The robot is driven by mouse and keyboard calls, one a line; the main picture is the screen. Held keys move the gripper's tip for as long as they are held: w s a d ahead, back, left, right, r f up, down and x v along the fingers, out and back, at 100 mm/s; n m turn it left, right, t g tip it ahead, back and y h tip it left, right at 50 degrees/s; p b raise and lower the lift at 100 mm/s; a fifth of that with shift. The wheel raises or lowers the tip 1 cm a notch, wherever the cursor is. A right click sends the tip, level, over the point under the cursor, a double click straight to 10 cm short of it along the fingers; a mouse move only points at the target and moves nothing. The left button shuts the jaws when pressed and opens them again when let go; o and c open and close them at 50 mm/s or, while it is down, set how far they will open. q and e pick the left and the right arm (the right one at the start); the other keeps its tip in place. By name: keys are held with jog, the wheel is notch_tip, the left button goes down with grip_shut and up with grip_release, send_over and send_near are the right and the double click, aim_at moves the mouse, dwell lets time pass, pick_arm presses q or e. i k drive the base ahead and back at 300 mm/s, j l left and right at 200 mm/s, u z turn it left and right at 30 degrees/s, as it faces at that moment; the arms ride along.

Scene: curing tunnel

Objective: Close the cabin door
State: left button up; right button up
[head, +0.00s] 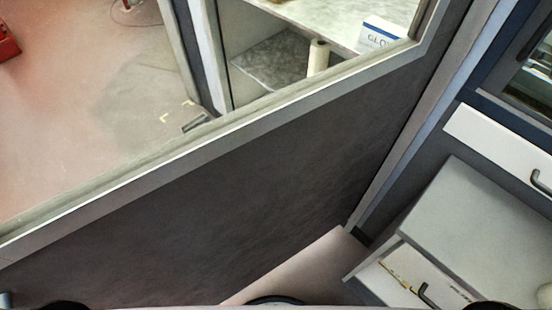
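A large dark grey panel with a pale metal rail and a window above it, seemingly the cabin door (230,200), runs diagonally across the head view. Its right end meets a grey-blue upright post (405,160). A small grey-blue piece (5,299) shows at the lower left edge; I cannot tell if it is a handle. The door's left end is out of the picture, so how far it stands open is not clear. Neither of my grippers is in view.
Through the window are a reddish floor (90,120), a shelf unit with a paper roll (318,57) and glove box (380,33), and a red object (7,42). At right stand a grey-topped drawer unit (480,220) and a white drawer front (500,150) with dark handles. Bare floor (300,272) shows below the panel.

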aim_at(198, 218)
jog(key=k+l+u, duration=0.2)
jog(key=k, duration=0.35)
jog(key=k+l+u, duration=0.1)
jog(key=k+u, duration=0.15)
jog(key=k, duration=0.3)
